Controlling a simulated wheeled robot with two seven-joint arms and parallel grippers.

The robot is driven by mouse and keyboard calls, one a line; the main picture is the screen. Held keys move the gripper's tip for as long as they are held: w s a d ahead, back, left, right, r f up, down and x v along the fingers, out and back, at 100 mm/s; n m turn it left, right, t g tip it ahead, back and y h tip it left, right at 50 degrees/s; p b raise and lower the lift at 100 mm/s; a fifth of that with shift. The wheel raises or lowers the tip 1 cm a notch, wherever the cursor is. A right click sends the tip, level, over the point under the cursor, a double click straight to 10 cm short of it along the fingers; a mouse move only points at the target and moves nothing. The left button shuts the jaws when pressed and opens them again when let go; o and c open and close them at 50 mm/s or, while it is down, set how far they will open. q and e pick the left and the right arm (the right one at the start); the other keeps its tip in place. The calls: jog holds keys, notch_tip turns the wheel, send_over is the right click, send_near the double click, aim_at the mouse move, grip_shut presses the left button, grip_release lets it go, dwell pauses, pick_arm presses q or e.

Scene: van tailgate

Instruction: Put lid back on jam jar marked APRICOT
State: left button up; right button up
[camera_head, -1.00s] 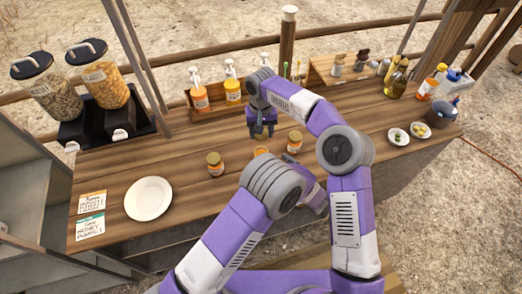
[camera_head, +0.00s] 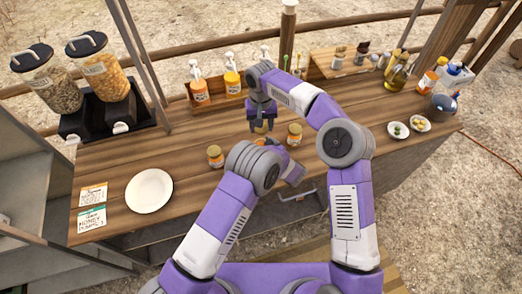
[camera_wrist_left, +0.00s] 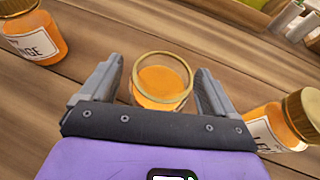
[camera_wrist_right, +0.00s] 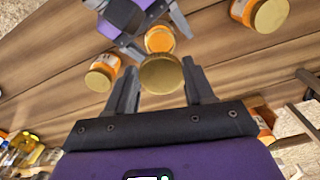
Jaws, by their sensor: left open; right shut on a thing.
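My right gripper (camera_wrist_right: 159,68) is shut on a gold lid (camera_wrist_right: 162,76), held apart from an open jar of orange jam (camera_wrist_right: 160,40). In the head view, the right gripper (camera_head: 262,119) is over the counter. My left gripper (camera_wrist_left: 160,68) is open, its fingers on either side of the open jar (camera_wrist_left: 162,88); contact is unclear. No label shows on this jar.
The wooden counter (camera_head: 180,155) carries a white plate (camera_head: 149,190) and label cards (camera_head: 92,217) at left. Pump bottles (camera_head: 200,91) stand behind. Small bowls (camera_head: 397,130) and an oil bottle (camera_head: 398,75) are at right.

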aim_at(261, 134)
pick_arm(q)
jog(key=shift+w+a+f, duration=0.25)
jog(key=shift+w+a, duration=0.1)
jog(key=shift+w, duration=0.15)
jog(key=shift+c, duration=0.4)
jog(key=c, duration=1.4)
jog(key=shift+c, duration=0.2)
pick_arm(e)
jog(key=shift+s+f, duration=0.15)
jog(key=shift+f, duration=2.3)
